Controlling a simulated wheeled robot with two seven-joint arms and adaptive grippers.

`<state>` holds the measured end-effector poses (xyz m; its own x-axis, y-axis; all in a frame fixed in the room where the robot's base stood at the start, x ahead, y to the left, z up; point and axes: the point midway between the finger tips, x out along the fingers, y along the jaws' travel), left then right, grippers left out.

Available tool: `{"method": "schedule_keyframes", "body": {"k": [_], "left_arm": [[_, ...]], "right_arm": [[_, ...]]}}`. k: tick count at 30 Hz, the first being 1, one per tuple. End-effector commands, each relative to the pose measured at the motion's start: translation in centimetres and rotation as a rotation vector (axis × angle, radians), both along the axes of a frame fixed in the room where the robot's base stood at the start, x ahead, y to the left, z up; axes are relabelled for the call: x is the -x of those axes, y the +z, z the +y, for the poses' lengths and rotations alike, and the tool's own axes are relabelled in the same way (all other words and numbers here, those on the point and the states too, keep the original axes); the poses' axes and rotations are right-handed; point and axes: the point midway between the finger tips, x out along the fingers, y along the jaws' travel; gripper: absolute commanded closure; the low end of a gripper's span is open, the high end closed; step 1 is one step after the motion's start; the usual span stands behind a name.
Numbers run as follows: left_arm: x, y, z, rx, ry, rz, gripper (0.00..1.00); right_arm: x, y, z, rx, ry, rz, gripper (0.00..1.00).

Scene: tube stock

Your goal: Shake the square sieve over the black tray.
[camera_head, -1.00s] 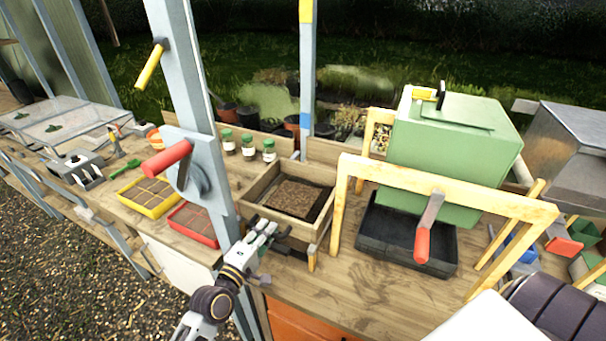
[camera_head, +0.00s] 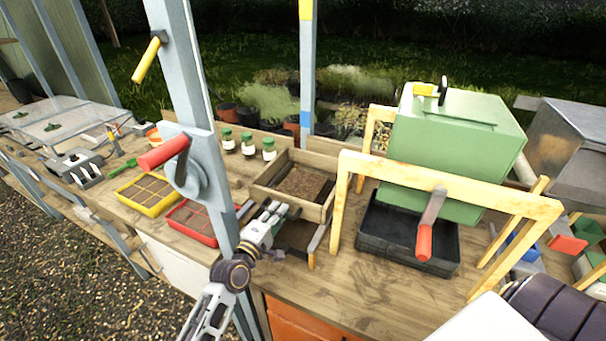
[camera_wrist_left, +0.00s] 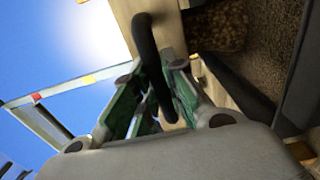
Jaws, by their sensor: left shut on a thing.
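The square sieve (camera_head: 261,192) is a wooden frame with brown soil in it, in the middle of the head view. My left gripper (camera_head: 274,212) is at its near left side. In the left wrist view my left gripper (camera_wrist_left: 152,100), with green finger pads, is shut around a black curved handle (camera_wrist_left: 147,50) beside a wooden wall. A dark opening (camera_head: 297,236) shows under the sieve's near side; what it belongs to is partly hidden. A black tray (camera_head: 375,245) stands on the bench to the right, partly under a green box. My right gripper is out of view.
A wooden trestle (camera_head: 450,178) with a hanging red-handled tool (camera_head: 425,240) stands over the black tray. The green box (camera_head: 455,145) is behind. A grey post (camera_head: 205,150) rises left of my arm. Yellow (camera_head: 150,196) and red (camera_head: 195,220) trays lie left. The front bench is clear.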

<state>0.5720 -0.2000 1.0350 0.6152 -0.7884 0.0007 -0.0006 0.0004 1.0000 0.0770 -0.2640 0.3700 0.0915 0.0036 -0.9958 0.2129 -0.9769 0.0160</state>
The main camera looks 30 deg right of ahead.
Motion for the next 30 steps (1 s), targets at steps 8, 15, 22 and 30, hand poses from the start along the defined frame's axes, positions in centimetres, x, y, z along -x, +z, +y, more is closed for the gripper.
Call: {"method": "schedule_keyframes", "body": {"k": [8, 15, 22, 30], "left_arm": [[-0.3, -0.1, -0.3, -0.002, 0.0, 0.0, 1.0], [0.0, -0.1, 0.0, -0.002, 0.0, 0.002, 1.0], [1.2, -0.1, 1.5, -0.003, 0.0, 0.002, 1.0], [2.8, -0.1, 3.6, -0.003, 0.0, 0.002, 1.0]], "right_arm": [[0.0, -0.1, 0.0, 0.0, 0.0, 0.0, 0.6], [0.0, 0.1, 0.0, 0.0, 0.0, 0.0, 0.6], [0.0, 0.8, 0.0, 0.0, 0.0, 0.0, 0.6], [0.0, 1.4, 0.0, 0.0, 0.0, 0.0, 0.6]]}}
